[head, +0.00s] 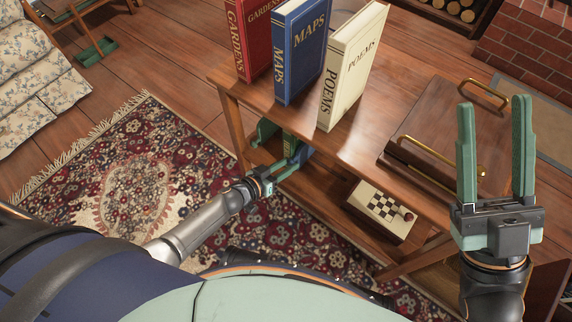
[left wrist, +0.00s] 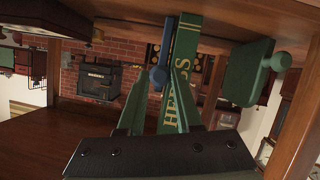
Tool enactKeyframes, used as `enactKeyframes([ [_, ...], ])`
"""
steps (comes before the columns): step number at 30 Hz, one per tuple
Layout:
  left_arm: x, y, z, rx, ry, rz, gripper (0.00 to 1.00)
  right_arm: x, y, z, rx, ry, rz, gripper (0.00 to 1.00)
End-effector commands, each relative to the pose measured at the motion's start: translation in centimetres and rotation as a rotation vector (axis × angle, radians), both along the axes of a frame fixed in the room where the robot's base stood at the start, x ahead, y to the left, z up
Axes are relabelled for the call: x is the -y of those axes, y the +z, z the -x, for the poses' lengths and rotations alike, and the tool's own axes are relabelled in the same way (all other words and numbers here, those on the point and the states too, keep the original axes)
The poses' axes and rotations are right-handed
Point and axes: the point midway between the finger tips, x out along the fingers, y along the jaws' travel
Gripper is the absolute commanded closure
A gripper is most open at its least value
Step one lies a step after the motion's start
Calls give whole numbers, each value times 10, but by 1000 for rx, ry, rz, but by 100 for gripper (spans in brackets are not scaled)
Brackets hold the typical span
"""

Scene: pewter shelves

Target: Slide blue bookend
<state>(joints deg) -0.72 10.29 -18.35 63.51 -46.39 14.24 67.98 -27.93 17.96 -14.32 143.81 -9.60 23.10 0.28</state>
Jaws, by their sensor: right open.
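The blue bookend (left wrist: 158,76) stands beside a green book with gold letters (left wrist: 187,48) on the lower shelf; its round knob and part of its plate show in the left wrist view. In the head view the blue bookend (head: 304,155) is partly hidden under the top board. My left gripper (head: 290,166) reaches in at this shelf. In the left wrist view its fingers (left wrist: 160,88) are apart, with the blue knob seen between their tips; contact cannot be told. A green bookend (left wrist: 250,73) stands on the book's other side. My right gripper (head: 494,102) is open and empty, raised at the right.
Red, blue and cream books (head: 350,62) stand on the top board (head: 392,88), above my left gripper. A brown case with brass handles (head: 440,125) lies to their right.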

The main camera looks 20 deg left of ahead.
Motion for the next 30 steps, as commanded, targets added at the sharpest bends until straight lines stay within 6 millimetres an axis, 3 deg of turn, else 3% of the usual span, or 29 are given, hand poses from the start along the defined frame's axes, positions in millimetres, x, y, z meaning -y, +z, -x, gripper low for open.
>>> enactKeyframes([
  [1,0,0,0,0,0,0,76,0,0,0,1,0,0,50],
  [8,0,0,0,0,-1,0,100,0,0,0,2,1,1,50],
  [30,0,0,0,0,-1,0,100,0,1,0,4,0,1,50],
])
